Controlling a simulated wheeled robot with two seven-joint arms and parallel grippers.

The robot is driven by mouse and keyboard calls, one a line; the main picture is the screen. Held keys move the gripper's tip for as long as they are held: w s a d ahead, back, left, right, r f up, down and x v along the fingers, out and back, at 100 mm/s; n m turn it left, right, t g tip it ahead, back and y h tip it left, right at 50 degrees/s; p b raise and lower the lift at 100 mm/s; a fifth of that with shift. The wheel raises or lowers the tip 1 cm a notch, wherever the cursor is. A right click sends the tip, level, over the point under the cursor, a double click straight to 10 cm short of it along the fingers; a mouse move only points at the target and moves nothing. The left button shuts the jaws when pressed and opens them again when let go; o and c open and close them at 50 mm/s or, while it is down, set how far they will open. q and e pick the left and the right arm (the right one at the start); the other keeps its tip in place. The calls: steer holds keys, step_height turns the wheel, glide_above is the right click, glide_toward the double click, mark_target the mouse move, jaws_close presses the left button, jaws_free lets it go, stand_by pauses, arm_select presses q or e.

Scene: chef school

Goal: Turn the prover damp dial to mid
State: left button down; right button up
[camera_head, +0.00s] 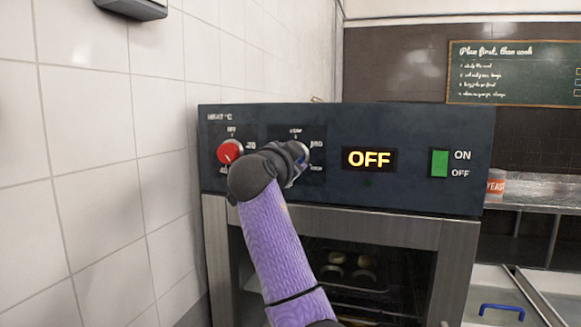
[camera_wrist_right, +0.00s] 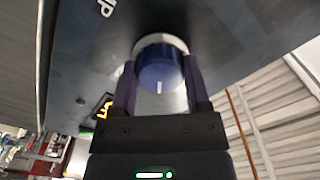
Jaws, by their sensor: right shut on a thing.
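The prover's dark control panel (camera_head: 400,190) fills the middle of the head view. Its damp dial is a round blue knob, mostly hidden there behind my right gripper (camera_head: 300,156), with a small blue part showing. In the right wrist view the blue dial (camera_wrist_right: 160,66) sits between the two fingers of my right gripper (camera_wrist_right: 160,74), which is shut on it. A white pointer line shows on the dial's face. The MID label (camera_head: 317,144) is right of the dial. I cannot tell exactly which mark the pointer meets. My left gripper is not in view.
A red heat dial (camera_head: 230,151) is close left of my gripper. The display (camera_head: 369,159) reads OFF, with a green switch (camera_head: 440,163) to its right. A tiled wall (camera_head: 100,150) stands at left. A yeast tub (camera_head: 496,183) is on the right shelf.

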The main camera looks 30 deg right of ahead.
steer(key=shift+m, duration=0.4)
steer(key=o, duration=1.3)
steer(key=b+v, duration=0.3)
steer(key=v, duration=0.7)
steer(key=shift+b, duration=0.35)
